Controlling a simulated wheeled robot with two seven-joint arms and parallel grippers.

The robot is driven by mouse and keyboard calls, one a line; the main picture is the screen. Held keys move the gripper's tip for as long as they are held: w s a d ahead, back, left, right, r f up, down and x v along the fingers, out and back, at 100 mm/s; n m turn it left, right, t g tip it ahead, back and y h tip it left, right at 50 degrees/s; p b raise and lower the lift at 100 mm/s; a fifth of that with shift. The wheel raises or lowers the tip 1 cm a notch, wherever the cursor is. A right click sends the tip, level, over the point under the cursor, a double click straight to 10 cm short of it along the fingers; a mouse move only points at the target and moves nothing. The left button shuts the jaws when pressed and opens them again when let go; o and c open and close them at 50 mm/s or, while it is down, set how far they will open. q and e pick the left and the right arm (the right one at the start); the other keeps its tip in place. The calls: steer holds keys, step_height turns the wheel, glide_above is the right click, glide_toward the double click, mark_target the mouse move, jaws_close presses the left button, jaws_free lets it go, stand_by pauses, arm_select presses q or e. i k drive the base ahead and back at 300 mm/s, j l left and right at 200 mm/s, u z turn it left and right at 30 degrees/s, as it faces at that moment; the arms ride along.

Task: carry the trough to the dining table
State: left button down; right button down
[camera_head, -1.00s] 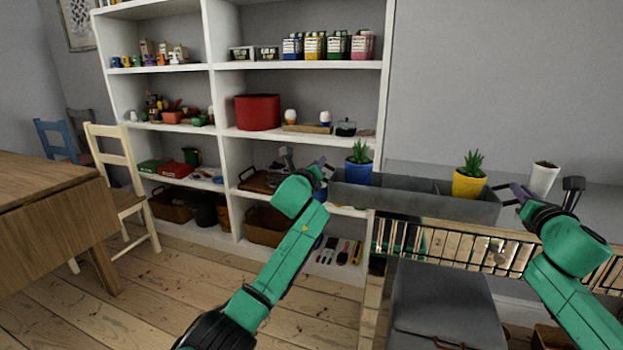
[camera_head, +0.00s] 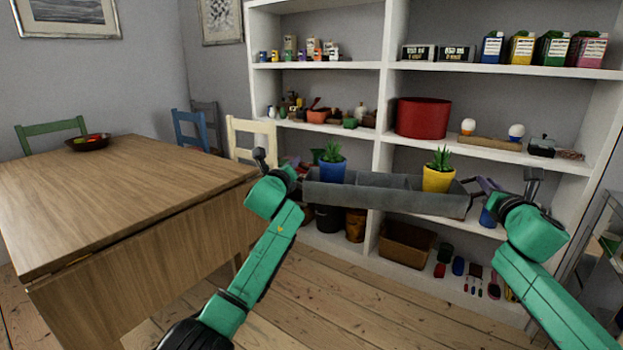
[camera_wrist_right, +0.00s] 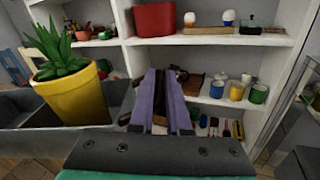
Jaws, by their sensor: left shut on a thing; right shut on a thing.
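The trough (camera_head: 385,198) is a long grey planter box with compartments, held up in front of the shelves and roughly level. A blue pot with a plant (camera_head: 331,171) stands in its left part and a yellow pot with a plant (camera_head: 438,179) in its right part. My left gripper (camera_head: 296,172) is shut on the trough's left end; its fingers are mostly hidden. My right gripper (camera_head: 478,187) is shut on the right end. In the right wrist view, its purple fingers (camera_wrist_right: 161,98) show beside the trough's end. The wooden dining table (camera_head: 120,190) stands at the left.
A bowl of fruit (camera_head: 88,142) sits near the table's far edge; the rest of the top is clear. A cream chair (camera_head: 250,135) and a blue chair (camera_head: 188,130) stand behind the table. White shelves (camera_head: 384,100) stand behind the trough. Open floor (camera_head: 330,300) lies below.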

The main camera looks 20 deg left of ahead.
mark_target(104, 183)
steer(key=j+u, duration=0.1)
steer(key=j, duration=0.3)
steer(key=i+j+u, duration=0.1)
steer(key=j, duration=0.3)
steer(key=i+j+u, duration=0.1)
steer(key=j, duration=0.3)
steer(key=j+u, duration=0.15)
steer(key=j, duration=0.25)
steer(key=i+j+u, duration=0.1)
steer(key=j, duration=0.3)
steer(key=i+j+u, duration=0.1)
steer(key=j, duration=0.25)
steer(key=i+j, duration=0.15)
steer(key=j, duration=0.2)
steer(key=i+j, duration=0.15)
steer(key=j, duration=0.15)
steer(key=i+j+u, duration=0.1)
steer(key=j, duration=0.25)
steer(key=i+j, duration=0.15)
steer(key=j, duration=0.15)
